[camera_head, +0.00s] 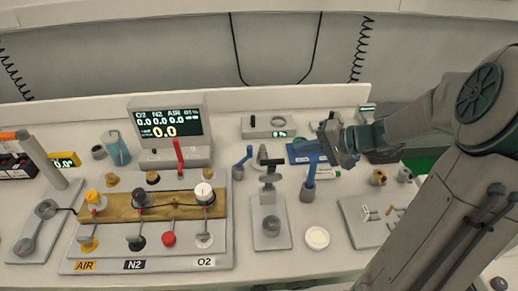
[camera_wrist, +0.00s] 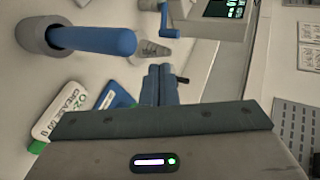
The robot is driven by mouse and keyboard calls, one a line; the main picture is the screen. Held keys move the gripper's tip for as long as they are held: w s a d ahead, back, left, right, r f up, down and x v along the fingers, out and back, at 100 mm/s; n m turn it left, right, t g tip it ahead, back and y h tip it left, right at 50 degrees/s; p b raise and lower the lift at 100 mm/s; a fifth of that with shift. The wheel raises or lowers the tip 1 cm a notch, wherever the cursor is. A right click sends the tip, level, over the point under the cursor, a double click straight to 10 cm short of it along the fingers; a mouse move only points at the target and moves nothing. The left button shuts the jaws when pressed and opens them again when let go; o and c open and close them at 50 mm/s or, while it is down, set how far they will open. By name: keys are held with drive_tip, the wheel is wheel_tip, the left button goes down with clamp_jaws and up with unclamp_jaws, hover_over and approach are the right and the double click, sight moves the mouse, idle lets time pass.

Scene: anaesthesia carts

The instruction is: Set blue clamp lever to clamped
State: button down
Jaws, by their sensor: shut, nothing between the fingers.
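A large blue lever (camera_head: 311,168) rises from a round grey base (camera_head: 307,192) right of centre in the head view, tilted slightly right at its top. In the wrist view this blue lever (camera_wrist: 92,41) lies across the upper left. A smaller blue lever (camera_head: 242,160) stands farther left; a small blue handle (camera_wrist: 168,22) also shows at the top of the wrist view. No label shows which is the clamp lever. My gripper (camera_head: 333,139) is shut and empty, just right of the large lever's top. Its fingers (camera_wrist: 160,84) appear apart from the large lever in the wrist view.
A grey stand (camera_head: 270,230) and a white round dish (camera_head: 317,238) are near the large lever. A white grease tube (camera_wrist: 65,117) and a blue card (camera_wrist: 117,97) lie beside it. The valve panel (camera_head: 150,263) and display (camera_head: 168,124) stand left.

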approach(243, 160)
drive_tip(key=shift+w+d+f, duration=0.35)
drive_tip(key=shift+w+f, duration=0.05)
drive_tip(key=shift+w, duration=0.2)
drive_tip(key=shift+w+d+f, duration=0.35)
drive_tip(key=shift+w+f, duration=0.05)
drive_tip(key=shift+w, duration=0.2)
drive_tip(key=shift+w+a, duration=0.3)
drive_tip(key=shift+a, duration=0.25)
drive_tip(key=shift+w+a, duration=0.3)
drive_tip(key=shift+a, duration=0.25)
drive_tip(key=shift+w+a+p, duration=0.3)
drive_tip(key=shift+w+a, duration=0.05)
drive_tip(key=shift+a, duration=0.35)
drive_tip(key=shift+d, duration=0.1)
